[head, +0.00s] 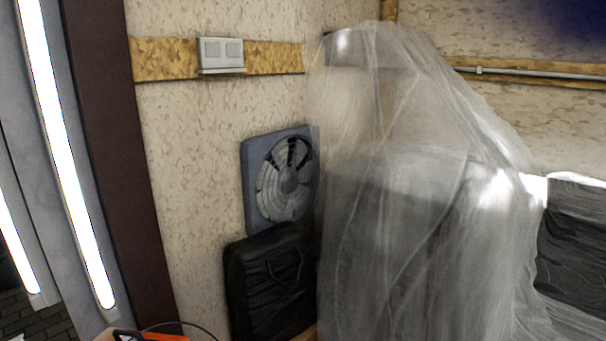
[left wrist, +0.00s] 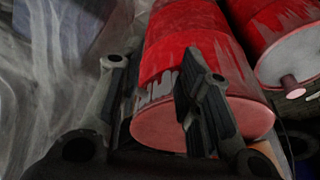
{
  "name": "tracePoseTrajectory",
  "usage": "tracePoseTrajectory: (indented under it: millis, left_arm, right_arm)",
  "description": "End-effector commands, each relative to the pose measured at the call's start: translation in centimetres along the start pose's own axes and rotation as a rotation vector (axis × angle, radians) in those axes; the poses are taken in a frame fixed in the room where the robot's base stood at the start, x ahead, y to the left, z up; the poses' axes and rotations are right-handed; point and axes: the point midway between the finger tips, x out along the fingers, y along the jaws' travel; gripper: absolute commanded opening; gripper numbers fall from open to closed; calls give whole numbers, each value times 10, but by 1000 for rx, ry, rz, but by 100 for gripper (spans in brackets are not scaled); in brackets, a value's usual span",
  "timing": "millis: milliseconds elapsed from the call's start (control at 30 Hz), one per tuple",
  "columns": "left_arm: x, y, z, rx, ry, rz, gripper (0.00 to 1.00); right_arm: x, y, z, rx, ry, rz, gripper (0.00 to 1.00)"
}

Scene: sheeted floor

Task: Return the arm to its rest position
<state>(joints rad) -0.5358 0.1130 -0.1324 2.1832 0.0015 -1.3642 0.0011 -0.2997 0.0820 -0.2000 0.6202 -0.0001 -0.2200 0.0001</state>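My left gripper (left wrist: 153,62) shows in the left wrist view with its two dark fingers spread apart. I see nothing held between them. A red barrel with scraped paint (left wrist: 195,30) lies behind the fingers, and the right finger covers part of it. I cannot tell how near the fingers are to it. Neither arm shows in the head view, and my right gripper is in neither view.
Clear sheeting (head: 420,200) covers a tall object in the head view. Beside it are a square fan (head: 284,178) and a black wrapped object (head: 270,280). An orange item (head: 165,338) shows at the bottom edge. A second red barrel (left wrist: 285,45) is in the left wrist view.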

Motion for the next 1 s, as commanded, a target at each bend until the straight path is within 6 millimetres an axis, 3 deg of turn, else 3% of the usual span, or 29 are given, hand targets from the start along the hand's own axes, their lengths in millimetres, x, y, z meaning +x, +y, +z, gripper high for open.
tracePoseTrajectory:
  millis: [267, 500, 800, 1000]
  left_arm:
    - [98, 4, 36, 9, -48, 6, 33]
    - [171, 8, 90, 17, -86, 10, 33]
    - [233, 11, 178, 28, -136, 16, 33]
    - [252, 11, 239, 36, -165, 18, 33]
  right_arm:
    - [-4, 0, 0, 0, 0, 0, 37]
    - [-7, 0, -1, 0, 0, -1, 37]
    - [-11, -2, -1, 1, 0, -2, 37]
    - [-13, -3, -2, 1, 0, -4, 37]
